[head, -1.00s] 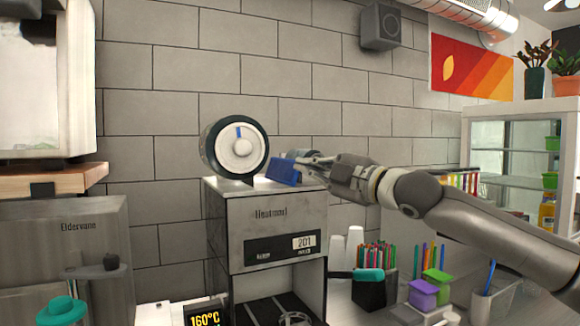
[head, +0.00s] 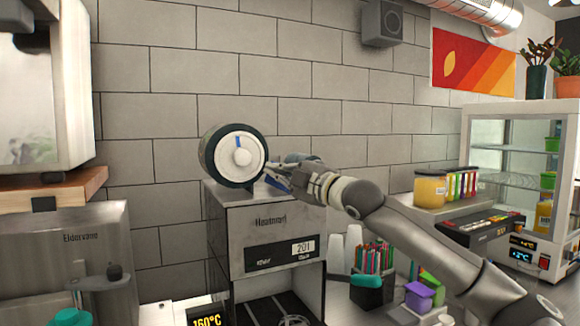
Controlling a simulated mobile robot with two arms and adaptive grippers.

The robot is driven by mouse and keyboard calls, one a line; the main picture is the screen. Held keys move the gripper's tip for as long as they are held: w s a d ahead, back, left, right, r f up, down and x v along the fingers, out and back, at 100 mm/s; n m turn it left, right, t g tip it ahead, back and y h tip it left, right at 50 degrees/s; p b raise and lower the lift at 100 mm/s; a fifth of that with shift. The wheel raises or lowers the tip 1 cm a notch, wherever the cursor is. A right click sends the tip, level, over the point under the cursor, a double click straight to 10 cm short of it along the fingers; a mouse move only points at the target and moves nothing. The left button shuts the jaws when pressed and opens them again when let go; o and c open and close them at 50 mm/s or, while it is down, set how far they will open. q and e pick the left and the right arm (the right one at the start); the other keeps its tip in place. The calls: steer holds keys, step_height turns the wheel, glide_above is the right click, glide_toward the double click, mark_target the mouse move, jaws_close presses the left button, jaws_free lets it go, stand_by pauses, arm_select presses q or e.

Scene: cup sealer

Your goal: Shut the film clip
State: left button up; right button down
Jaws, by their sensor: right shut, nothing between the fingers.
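The film roll (head: 233,155), with a pale face and a blue mark, is mounted on top of the grey cup sealer (head: 270,228). A blue piece, likely the film clip (head: 274,182), shows as a small patch just right of the roll. It is mostly hidden by my right gripper (head: 272,170), so I cannot tell whether the clip is open or closed. The right gripper is shut with nothing in it, right beside the roll and at the blue piece; I cannot tell whether they touch. My left gripper is not in view.
A black pen holder (head: 372,292) and green and purple boxes (head: 420,296) stand on the counter right of the sealer. White cups (head: 336,252) are beside it. A brick wall is behind. A wooden shelf (head: 55,189) juts in at left.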

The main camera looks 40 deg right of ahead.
steer(key=d, duration=0.1)
steer(key=d+f, duration=0.1)
steer(key=d, duration=0.1)
steer(key=shift+s+d+f, duration=0.2)
steer(key=shift+s+d, duration=0.05)
steer(key=shift+s, duration=0.05)
steer(key=shift+w, duration=0.1)
